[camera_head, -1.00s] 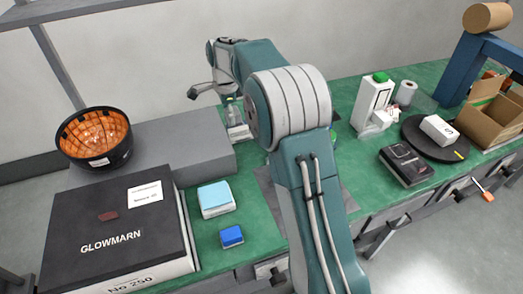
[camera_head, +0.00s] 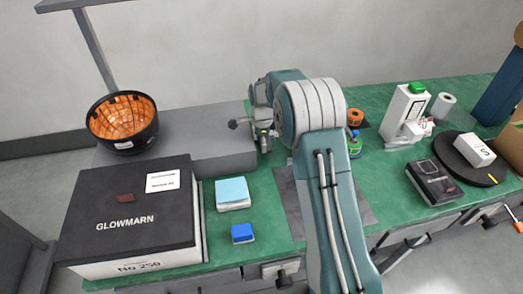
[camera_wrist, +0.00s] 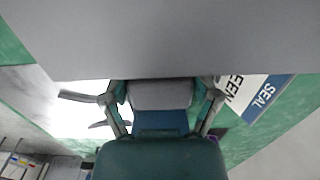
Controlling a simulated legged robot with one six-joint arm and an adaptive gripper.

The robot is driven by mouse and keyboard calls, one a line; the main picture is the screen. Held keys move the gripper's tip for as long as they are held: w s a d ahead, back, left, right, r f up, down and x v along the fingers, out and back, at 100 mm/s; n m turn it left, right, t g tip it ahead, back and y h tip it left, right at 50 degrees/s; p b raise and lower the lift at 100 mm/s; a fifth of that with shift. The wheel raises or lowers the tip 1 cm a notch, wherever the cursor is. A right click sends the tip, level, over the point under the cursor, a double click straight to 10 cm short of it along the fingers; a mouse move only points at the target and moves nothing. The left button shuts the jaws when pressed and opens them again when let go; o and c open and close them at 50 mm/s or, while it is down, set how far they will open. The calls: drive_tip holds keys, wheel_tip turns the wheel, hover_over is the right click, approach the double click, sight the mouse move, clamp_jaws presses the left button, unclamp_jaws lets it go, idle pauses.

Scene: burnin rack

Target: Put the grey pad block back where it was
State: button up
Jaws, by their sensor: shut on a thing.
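The grey pad block (camera_wrist: 160,96) is between the two fingers of my gripper (camera_wrist: 160,88) in the wrist view. It shows a grey face with a blue band below it. The fingers press on its left and right sides. In the head view my gripper (camera_head: 264,140) is beside the right end of the grey raised step (camera_head: 215,150), partly hidden by my arm. The pad block cannot be made out clearly there.
A light blue pad (camera_head: 232,192) and a blue block (camera_head: 242,233) lie on the green bench, right of the black GLOWMARN box (camera_head: 125,222). An orange-lined bowl (camera_head: 123,118) stands on the step. A green-capped carton (camera_head: 404,110) and black device (camera_head: 434,182) are at right.

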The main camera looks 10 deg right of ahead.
sight(260, 157)
drive_tip(key=f, duration=0.2)
drive_tip(key=a+f, duration=0.1)
drive_tip(key=f, duration=0.1)
drive_tip(key=shift+d, duration=0.15)
drive_tip(key=o, duration=0.9)
drive_tip(key=shift+d, duration=0.1)
